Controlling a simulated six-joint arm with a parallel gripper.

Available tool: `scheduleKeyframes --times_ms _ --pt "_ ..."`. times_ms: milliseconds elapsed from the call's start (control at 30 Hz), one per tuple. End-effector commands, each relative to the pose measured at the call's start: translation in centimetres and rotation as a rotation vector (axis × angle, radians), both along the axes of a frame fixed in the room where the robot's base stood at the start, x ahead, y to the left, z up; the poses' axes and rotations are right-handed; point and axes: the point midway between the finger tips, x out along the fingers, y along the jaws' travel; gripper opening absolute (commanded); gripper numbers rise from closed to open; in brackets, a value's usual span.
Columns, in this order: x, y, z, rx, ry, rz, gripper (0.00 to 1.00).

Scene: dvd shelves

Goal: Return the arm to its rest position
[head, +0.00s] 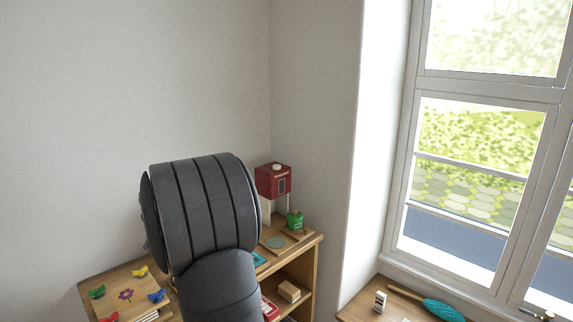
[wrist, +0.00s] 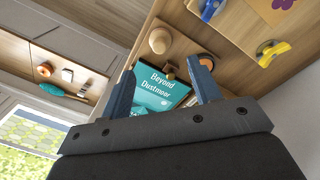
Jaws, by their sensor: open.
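My gripper (wrist: 164,92) shows in the wrist view with its two dark fingers spread apart and nothing held between them. A teal case titled "Beyond Dustmoor" (wrist: 162,88) lies past the fingertips on the wooden shelf unit, partly hidden by the fingers; I cannot tell the exact gap. In the head view, my dark arm stands in front of the shelf unit (head: 312,241) and hides much of it. The gripper itself does not show there.
Coloured butterfly pieces (head: 140,271) lie at left. The space above is clear.

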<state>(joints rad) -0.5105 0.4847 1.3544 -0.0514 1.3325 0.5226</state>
Motion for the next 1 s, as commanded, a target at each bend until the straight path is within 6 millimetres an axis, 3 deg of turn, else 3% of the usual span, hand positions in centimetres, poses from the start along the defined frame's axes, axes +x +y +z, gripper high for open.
scheduleKeyframes --times_ms 500,700,1000 --pt "0.0 -0.6 -10.5 -0.001 0.000 -0.001 0.57" --pt "0.1 -0.5 -5.5 0.004 -0.007 -0.001 0.57" --pt "-0.3 -5.9 -2.5 0.002 -0.004 -0.005 0.57"
